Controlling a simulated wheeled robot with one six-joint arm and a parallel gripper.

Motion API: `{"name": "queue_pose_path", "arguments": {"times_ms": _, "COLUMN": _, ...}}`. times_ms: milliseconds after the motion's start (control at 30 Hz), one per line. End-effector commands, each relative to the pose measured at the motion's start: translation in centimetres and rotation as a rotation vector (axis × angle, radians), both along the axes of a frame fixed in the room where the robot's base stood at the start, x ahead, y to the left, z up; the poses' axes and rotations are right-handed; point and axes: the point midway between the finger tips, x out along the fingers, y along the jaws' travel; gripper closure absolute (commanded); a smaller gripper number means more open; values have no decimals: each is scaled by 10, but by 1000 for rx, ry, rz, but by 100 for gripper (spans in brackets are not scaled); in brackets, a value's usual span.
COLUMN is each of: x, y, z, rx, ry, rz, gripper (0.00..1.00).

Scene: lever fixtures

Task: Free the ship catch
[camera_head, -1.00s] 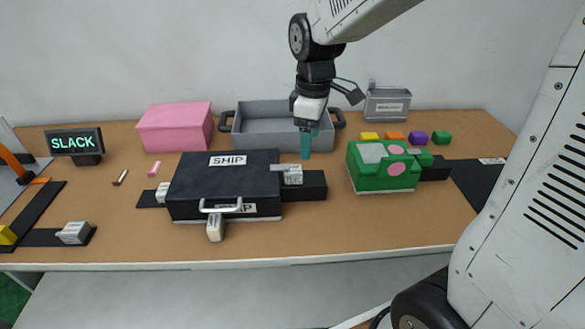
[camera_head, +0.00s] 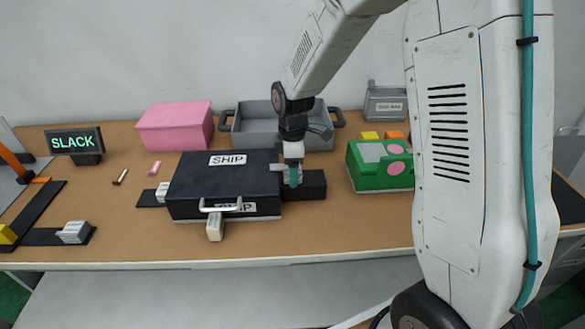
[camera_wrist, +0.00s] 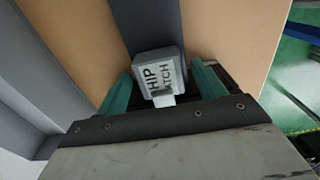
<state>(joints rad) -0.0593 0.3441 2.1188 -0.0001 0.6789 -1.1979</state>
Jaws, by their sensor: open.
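The black box labelled SHIP (camera_head: 190,184) sits shut on the table, with a metal handle on its front. At its right side a grey catch arm (camera_head: 277,168) reaches over the lid edge; the rest is behind my gripper. In the wrist view the catch's pale grey block (camera_wrist: 156,72) carries a label partly reading SHIP CATCH. My gripper (camera_head: 293,178) points down at the right of the box. Its teal fingers are open, one on each side of the catch block. I cannot tell whether they touch it.
Another pale block (camera_head: 215,226) stands at the box's front and one (camera_head: 162,192) at its left. A green box (camera_head: 372,170) stands to the right. A grey tray (camera_head: 255,128) and pink box (camera_head: 175,128) stand behind.

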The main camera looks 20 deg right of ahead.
Motion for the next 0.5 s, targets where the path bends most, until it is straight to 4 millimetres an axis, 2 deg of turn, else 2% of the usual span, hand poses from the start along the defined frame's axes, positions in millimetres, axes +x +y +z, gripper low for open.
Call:
{"name": "queue_pose_path", "arguments": {"times_ms": 267, "x": 0, "y": 0, "z": -3, "rx": 0, "ry": 0, "rz": 0, "gripper": 31}}
{"name": "queue_pose_path", "arguments": {"times_ms": 367, "x": 0, "y": 0, "z": -2, "rx": 0, "ry": 0, "rz": -1, "gripper": 53}}
{"name": "queue_pose_path", "arguments": {"times_ms": 500, "x": 0, "y": 0, "z": -2, "rx": 0, "ry": 0, "rz": -1, "gripper": 92}}
